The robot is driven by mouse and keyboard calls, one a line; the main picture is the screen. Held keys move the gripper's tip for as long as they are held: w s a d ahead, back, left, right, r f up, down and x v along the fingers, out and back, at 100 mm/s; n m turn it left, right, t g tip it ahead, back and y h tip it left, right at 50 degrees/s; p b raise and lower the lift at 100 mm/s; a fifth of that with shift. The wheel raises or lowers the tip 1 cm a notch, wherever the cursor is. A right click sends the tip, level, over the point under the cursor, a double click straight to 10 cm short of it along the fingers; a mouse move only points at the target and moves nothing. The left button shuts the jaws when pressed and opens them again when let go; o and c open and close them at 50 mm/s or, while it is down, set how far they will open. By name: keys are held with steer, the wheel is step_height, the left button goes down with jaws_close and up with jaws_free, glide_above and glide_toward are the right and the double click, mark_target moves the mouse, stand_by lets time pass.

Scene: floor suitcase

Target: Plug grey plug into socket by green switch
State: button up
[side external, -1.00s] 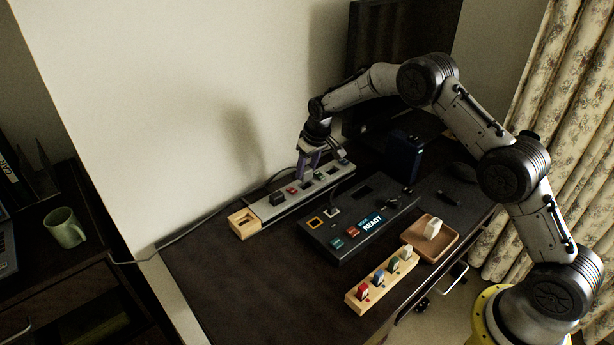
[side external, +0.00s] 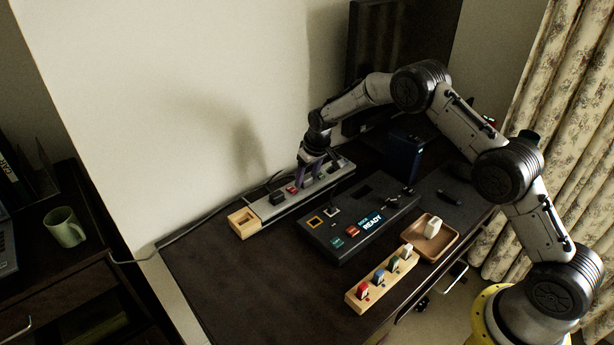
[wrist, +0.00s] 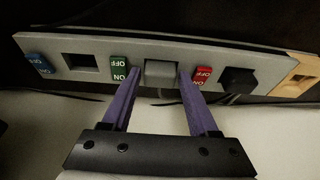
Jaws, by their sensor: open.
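The grey power strip (side external: 262,209) runs along the wall at the back of the desk. In the wrist view, a grey plug (wrist: 161,72) sits at the strip between the green switch (wrist: 119,68) and the red switch (wrist: 203,75). My gripper (wrist: 151,82) is open, with its purple fingers on either side of the grey plug; I cannot tell whether they touch it. An empty socket (wrist: 81,62) lies left of the green switch, followed by a blue switch (wrist: 38,62). In the side view, my gripper (side external: 308,184) points down over the strip and hides the plug.
A black plug (wrist: 238,80) stands right of the red switch, near a wooden end holder (wrist: 297,77). In front of the strip are a black READY panel (side external: 345,245), a wooden tray (side external: 455,245) with a pale plug (side external: 432,228), and a rack (side external: 358,304) of coloured plugs.

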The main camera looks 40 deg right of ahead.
steer(key=v, duration=1.3)
steer(key=s+a+r+t, duration=0.1)
steer(key=s+a+r, duration=0.1)
steer(key=s+r, duration=1.45)
steer(key=s+f+t, duration=0.1)
steer(key=s, duration=2.4)
steer(key=shift+a+f, duration=0.25)
steer(key=shift+f, duration=0.15)
